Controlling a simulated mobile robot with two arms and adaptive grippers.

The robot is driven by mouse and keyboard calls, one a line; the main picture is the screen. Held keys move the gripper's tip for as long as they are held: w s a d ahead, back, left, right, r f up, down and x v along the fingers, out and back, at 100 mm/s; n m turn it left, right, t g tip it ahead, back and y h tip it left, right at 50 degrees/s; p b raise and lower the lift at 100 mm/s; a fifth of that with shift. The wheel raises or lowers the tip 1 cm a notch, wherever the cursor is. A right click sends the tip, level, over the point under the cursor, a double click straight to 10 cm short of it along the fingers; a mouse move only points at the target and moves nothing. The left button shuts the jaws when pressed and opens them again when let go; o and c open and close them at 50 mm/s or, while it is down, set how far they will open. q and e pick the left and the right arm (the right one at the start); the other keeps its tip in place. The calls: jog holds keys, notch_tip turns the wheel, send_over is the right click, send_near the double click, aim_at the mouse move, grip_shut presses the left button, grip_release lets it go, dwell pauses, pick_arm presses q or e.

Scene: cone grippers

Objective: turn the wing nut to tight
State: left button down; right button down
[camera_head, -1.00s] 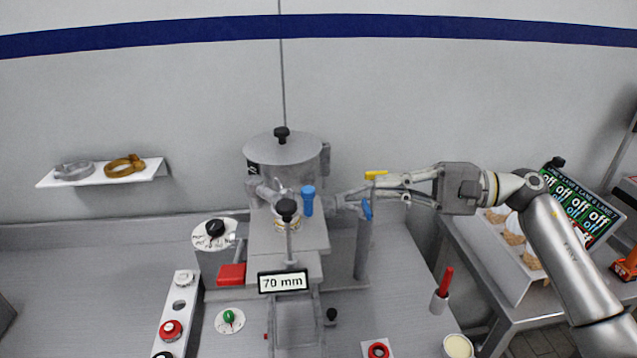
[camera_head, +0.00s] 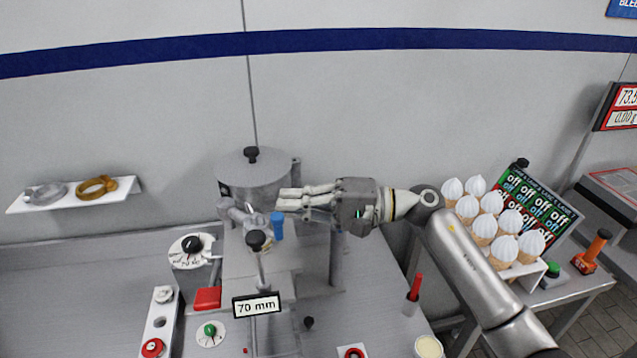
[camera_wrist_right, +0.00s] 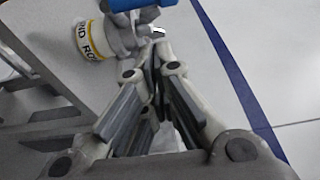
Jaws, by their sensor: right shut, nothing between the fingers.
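My right gripper (camera_head: 284,199) reaches in from the right with its fingers together and empty, just above a blue handle (camera_head: 277,226) on the grey machine (camera_head: 253,180). In the right wrist view its fingertips (camera_wrist_right: 157,48) meet close to grey metal fittings (camera_wrist_right: 118,38), with the blue handle (camera_wrist_right: 138,4) at the top edge. I cannot clearly pick out the wing nut; small grey metal parts (camera_head: 240,214) sit left of the fingertips, too small to name surely. A white collar with a yellow band (camera_wrist_right: 90,38) stands beside the fittings. My left gripper is not in view.
A dial (camera_head: 191,248), a red block (camera_head: 207,298) and a 70 mm sign (camera_head: 257,305) are around the machine. A black knob on a post (camera_head: 257,240) stands in front. Ice cream cones (camera_head: 485,228) fill a rack at right. A wall shelf (camera_head: 128,188) holds rings.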

aim_at(255, 216)
jog(key=shift+s+a+r+p, duration=0.1)
jog(key=shift+s+a+p, duration=0.55)
jog(key=shift+s+a, duration=0.15)
